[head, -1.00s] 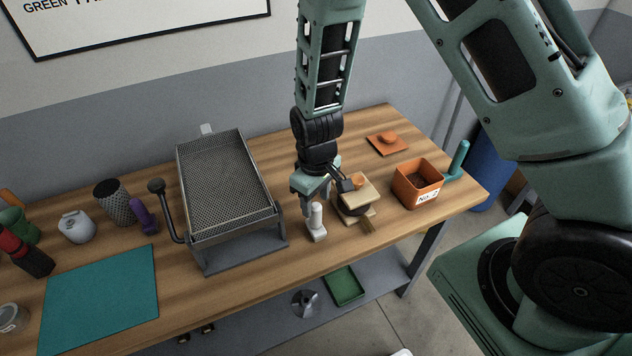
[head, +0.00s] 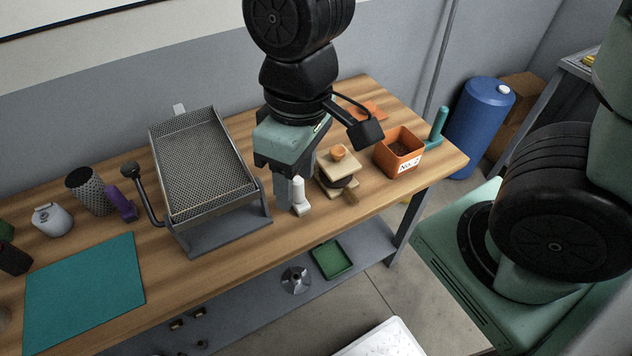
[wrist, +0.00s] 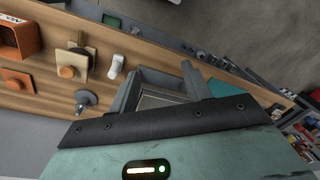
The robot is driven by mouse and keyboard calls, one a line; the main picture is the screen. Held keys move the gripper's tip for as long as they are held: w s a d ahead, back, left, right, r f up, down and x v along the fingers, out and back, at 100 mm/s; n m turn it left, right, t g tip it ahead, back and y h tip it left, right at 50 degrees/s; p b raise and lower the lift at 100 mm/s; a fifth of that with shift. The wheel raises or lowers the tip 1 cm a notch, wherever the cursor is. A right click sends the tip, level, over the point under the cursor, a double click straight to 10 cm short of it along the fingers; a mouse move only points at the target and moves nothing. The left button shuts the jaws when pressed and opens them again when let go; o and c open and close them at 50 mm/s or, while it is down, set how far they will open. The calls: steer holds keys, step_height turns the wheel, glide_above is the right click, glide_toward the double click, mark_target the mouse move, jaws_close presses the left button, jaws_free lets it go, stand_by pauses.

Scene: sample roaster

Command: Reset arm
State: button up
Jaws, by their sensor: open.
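My gripper (head: 284,186) hangs from my arm over the workbench (head: 105,330), pointing down, with its jaws near a small white upright object (head: 299,196) in the head view. In the wrist view my gripper (wrist: 160,90) has its two fingers spread apart with nothing between them. The white object (wrist: 116,66) stands clear to the left of the fingers there. Part of the tray roaster (wrist: 160,98) shows between and beyond the fingers. How high the fingertips are above the bench is hard to tell.
The mesh-topped roaster (head: 205,165) stands left of my gripper. A wooden stand with an orange knob (head: 338,153) and an orange box labelled No. 2 (head: 398,155) are to the right. A teal mat (head: 85,290) lies at the left. A blue barrel (head: 478,125) stands beyond the bench.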

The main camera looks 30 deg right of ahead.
steer(key=shift+n+h, duration=0.3)
steer(key=s, duration=0.1)
steer(key=s+r, duration=0.1)
steer(key=s, duration=0.2)
steer(key=shift+s+d+r, duration=0.3)
steer(key=shift+d+r, duration=0.05)
steer(key=shift+r, duration=0.05)
step_height(320, 180, down, 2)
steer(key=shift+f+b, duration=0.1)
steer(key=shift+b, duration=0.95)
